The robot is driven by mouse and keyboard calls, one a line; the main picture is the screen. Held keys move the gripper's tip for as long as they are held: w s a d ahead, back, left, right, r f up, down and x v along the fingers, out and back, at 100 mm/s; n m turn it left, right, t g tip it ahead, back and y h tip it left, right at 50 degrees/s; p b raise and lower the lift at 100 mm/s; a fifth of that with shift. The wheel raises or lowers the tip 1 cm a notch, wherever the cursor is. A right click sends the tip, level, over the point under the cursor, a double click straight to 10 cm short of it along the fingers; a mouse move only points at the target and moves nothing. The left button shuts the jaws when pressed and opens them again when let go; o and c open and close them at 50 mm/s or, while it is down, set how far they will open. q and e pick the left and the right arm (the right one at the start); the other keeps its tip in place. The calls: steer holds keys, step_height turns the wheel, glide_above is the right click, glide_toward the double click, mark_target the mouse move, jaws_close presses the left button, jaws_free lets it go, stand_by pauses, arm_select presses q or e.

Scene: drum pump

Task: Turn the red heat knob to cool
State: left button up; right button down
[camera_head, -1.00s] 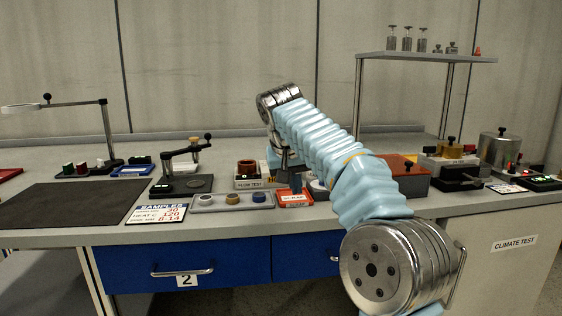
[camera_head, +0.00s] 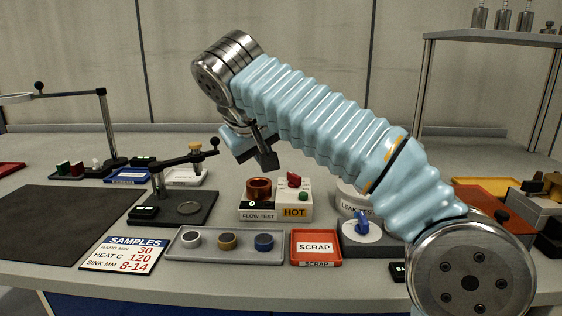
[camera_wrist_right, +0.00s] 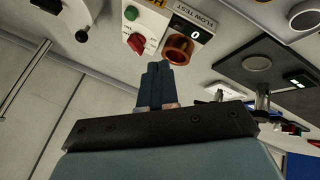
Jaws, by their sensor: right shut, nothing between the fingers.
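In the right wrist view the red knob (camera_wrist_right: 136,43) shows beside the green button (camera_wrist_right: 131,13). My right gripper (camera_head: 267,158) is shut and empty. It hangs above and slightly left of the knob in the head view, apart from it. In the right wrist view its closed fingertips (camera_wrist_right: 158,68) point toward the copper cup and knob, touching neither. My left gripper is out of view.
A copper cup (camera_head: 259,190) stands on the FLOW TEST box, directly left of the knob's box. A tray with several rings (camera_head: 180,250) and a red SCRAP tray (camera_head: 316,248) lie in front. A leak test unit (camera_head: 360,228) with a blue knob stands right, partly behind my arm.

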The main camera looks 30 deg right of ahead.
mark_target(292, 186)
steer(key=x, duration=0.8)
steer(key=shift+d+f+b, duration=0.15)
steer(key=shift+f+b, duration=0.2)
steer(key=shift+f, duration=0.05)
steer(key=d, duration=0.3)
steer(key=shift+w+d+p, duration=0.15)
steer(key=shift+w+p, duration=0.15)
steer(key=shift+p, duration=0.05)
steer(key=shift+w+d+f, duration=0.1)
steer(key=shift+d, duration=0.3)
steer(key=shift+s+d+n+b, duration=0.15)
steer(key=shift+s+n+b, duration=0.05)
steer(key=shift+n+b, duration=0.25)
